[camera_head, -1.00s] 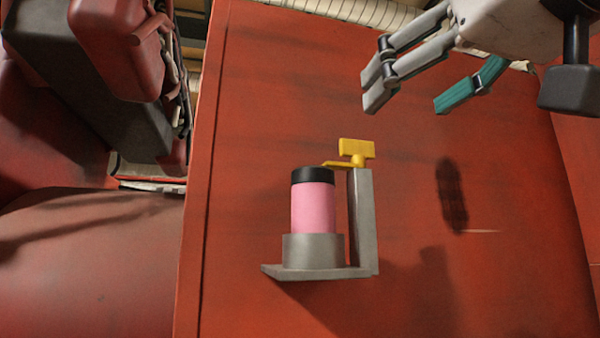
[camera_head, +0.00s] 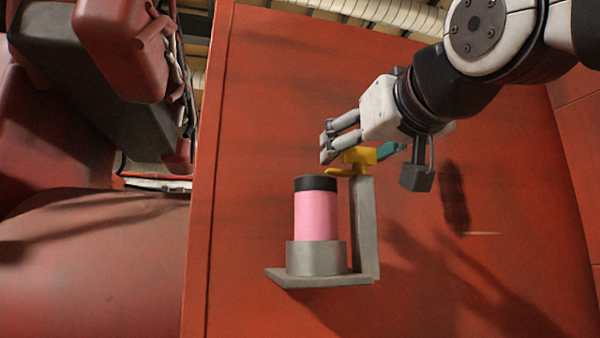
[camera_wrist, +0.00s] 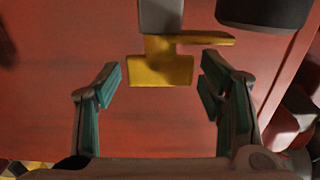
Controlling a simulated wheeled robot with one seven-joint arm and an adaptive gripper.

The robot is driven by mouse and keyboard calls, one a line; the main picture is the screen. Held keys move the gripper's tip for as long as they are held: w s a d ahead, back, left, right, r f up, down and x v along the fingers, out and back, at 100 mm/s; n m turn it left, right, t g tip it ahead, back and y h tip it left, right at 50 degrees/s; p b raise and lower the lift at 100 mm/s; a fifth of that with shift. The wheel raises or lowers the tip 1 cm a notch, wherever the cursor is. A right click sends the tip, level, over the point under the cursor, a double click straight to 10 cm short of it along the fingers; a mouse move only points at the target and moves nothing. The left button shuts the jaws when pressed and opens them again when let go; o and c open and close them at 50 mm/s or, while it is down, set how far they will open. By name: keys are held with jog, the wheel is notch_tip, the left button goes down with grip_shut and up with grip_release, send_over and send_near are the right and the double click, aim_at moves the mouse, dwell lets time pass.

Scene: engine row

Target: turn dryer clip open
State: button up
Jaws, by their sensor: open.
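The yellow dryer clip (camera_head: 359,157) sits on top of a grey upright bracket (camera_head: 365,225). Its thin arm reaches left over the black cap of a pink cylinder (camera_head: 316,215). In the wrist view the clip's yellow block (camera_wrist: 160,71) lies between and a little beyond my fingertips, with clear gaps on both sides. My gripper (camera_head: 357,150) is open around the clip's handle, with the grey finger in front and the teal finger behind in the head view. The wrist view also shows my open gripper (camera_wrist: 160,88). I see no contact with the clip.
The bracket and its grey cup (camera_head: 316,258) stand out from a large red panel (camera_head: 280,110). Dark red machinery (camera_head: 120,50) fills the upper left.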

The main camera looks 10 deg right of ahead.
jog(key=shift+c, duration=0.3)
jog(key=c, duration=1.1)
jog(key=shift+a+n+y, duration=0.1)
jog(key=shift+n+y, duration=0.4)
jog(key=shift+y, duration=0.3)
jog(key=shift+w+f+n+g+y+b, duration=0.1)
jog(key=shift+n+g+y+b, duration=0.4)
jog(key=shift+n+y, duration=0.7)
jog(key=shift+n+g+y+b, duration=0.3)
jog(key=shift+n+y+b, duration=0.3)
jog(key=shift+y, duration=1.1)
jog(key=n+g+y+b, duration=0.2)
jog(key=n+g+y, duration=0.2)
jog(key=n+y, duration=0.1)
jog(key=shift+g+y+b, duration=0.4)
jog(key=shift+y, duration=0.3)
jog(key=n+g+y, duration=0.2)
jog(key=n+g, duration=0.2)
jog(key=shift+g+y, duration=0.4)
jog(key=shift+n+g+y+p, duration=0.45)
jog(key=shift+n+g, duration=0.65)
jog(key=shift+g, duration=0.6)
jog(key=shift+n+g+y+p, duration=0.25)
jog(key=shift+n+g+p, duration=0.25)
jog(key=shift+n+g, duration=0.9)
jog(key=shift+g, duration=0.5)
